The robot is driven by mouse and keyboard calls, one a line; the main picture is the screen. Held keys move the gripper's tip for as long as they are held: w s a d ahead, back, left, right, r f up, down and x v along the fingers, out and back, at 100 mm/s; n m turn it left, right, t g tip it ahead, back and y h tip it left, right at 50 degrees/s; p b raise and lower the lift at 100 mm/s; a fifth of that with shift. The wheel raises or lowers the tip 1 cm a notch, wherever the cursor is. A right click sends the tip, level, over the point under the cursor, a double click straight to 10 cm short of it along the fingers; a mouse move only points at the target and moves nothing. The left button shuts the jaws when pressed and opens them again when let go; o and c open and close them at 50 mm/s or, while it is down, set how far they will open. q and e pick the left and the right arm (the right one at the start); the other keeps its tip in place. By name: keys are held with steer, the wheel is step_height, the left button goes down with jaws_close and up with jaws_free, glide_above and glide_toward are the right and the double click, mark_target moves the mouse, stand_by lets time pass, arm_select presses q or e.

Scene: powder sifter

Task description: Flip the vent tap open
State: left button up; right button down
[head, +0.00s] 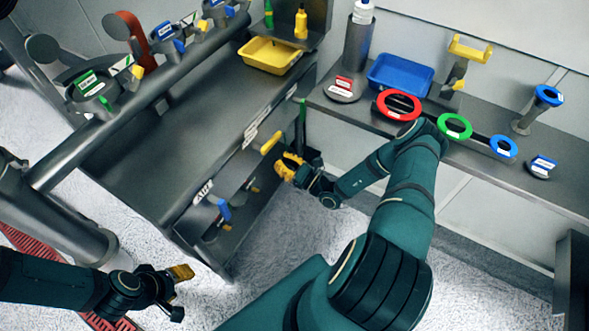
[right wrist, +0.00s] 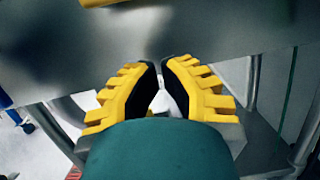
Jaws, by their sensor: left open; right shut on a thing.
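My right gripper (head: 288,166), with yellow ribbed fingers, is at the front of the left bench, near its right corner. In the right wrist view its fingers (right wrist: 161,85) are close together with a narrow gap. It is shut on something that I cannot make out. A yellow bar handle (head: 271,143) is just beside it on the bench front; a yellow piece also shows at the top of the right wrist view (right wrist: 100,2). I cannot tell which fitting is the vent tap. A blue lever (head: 224,210) is lower left on the bench front. My left gripper (head: 180,272) is open and empty, over the floor.
The left bench (head: 165,150) has a bare top with a yellow tray (head: 270,56). The right bench (head: 550,195) holds a blue tray (head: 400,75) and red (head: 399,104), green (head: 455,126) and blue (head: 503,146) rings. A thick pipe (head: 140,100) runs along the left.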

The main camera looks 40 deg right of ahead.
steer(key=shift+w+a+r, duration=0.1)
steer(key=shift+w+r, duration=0.2)
steer(key=shift+r, duration=0.45)
steer(key=shift+w+d+r, duration=0.1)
steer(key=shift+w+r, duration=0.15)
steer(key=shift+r, duration=0.45)
steer(key=shift+w+a+r, duration=0.1)
steer(key=shift+w+r, duration=0.2)
steer(key=shift+r, duration=0.45)
steer(key=shift+w+d+r+p, duration=0.1)
steer(key=shift+d+r+p, duration=0.1)
steer(key=shift+r+p, duration=0.6)
steer(key=shift+f, duration=0.15)
